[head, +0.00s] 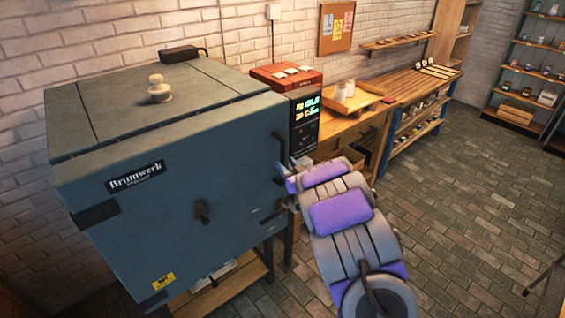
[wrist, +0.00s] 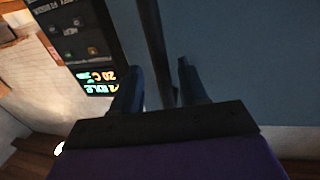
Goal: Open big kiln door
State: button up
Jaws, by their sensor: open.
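The big blue-grey kiln (head: 160,140) fills the left of the head view, with a "Brumwerk" label on its front door (head: 150,230). The door looks closed. A dark upright bar handle (head: 279,150) stands at the door's right edge; it also shows in the wrist view (wrist: 152,45). My gripper (head: 284,172) is beside the lower part of this handle, partly hidden by my arm. In the wrist view my gripper (wrist: 160,72) is open, with the bar running between its two fingers. I cannot tell whether either finger touches it.
The kiln's control panel (head: 305,120) with a lit display is just right of the handle. A wooden workbench (head: 410,85) with trays runs along the back wall. Shelves (head: 525,60) stand at far right. The brick floor (head: 470,190) to the right is mostly clear.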

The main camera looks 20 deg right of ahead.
aim_at(284, 162)
jog(key=shift+w+a, duration=0.2)
jog(key=shift+w, duration=1.55)
grip_shut()
